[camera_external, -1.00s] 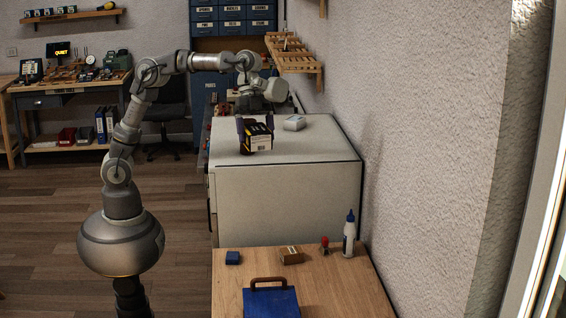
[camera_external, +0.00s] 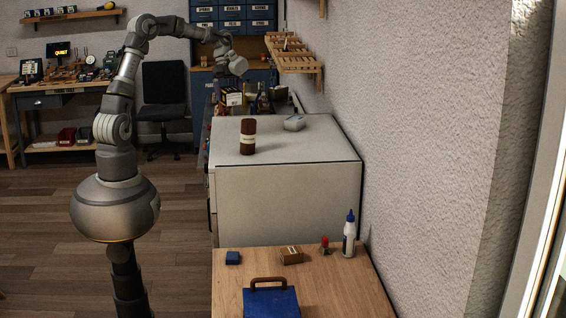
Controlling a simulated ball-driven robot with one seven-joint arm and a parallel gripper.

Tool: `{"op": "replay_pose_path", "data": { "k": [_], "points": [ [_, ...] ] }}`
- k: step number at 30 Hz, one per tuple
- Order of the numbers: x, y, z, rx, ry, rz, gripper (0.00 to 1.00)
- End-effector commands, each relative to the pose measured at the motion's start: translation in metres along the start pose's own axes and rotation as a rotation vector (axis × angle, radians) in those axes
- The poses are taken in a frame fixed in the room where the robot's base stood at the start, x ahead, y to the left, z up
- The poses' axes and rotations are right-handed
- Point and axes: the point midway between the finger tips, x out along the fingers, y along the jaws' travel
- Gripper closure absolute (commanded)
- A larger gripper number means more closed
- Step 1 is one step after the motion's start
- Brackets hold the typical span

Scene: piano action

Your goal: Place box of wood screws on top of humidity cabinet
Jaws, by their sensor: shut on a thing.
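The humidity cabinet is the large pale cabinet (camera_external: 290,195) right of my base, with a light, flat top. My gripper (camera_external: 231,90) is beyond the cabinet's back left corner. It is shut on a small dark box with a white label and yellow marks (camera_external: 231,98), which I take to be the box of wood screws. The box appears just above the line of the cabinet's back edge; its height and depth against that edge are hard to tell. The fingers are too small to make out clearly.
A brown labelled jar (camera_external: 248,137) stands upright on the cabinet top near the left. A small pale grey object (camera_external: 294,123) lies near the back. The rest of the top is clear. A wooden rack (camera_external: 293,55) juts from the wall. Bottles (camera_external: 262,100) stand behind the cabinet.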

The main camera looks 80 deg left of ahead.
Motion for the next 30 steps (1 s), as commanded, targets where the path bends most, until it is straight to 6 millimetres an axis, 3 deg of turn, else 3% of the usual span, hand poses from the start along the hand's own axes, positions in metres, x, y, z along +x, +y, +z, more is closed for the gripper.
{"op": "replay_pose_path", "data": {
  "k": [3, 12, 24, 30],
  "points": [
    [-0.017, 0.015, 0.029, -0.013, 0.000, -0.006, 0.74],
    [-0.035, 0.043, 0.072, -0.026, 0.000, -0.012, 0.74],
    [0.041, 0.043, 0.101, -0.023, 0.003, -0.008, 0.74],
    [0.068, 0.042, 0.113, -0.023, 0.000, -0.010, 0.74]
  ]
}}
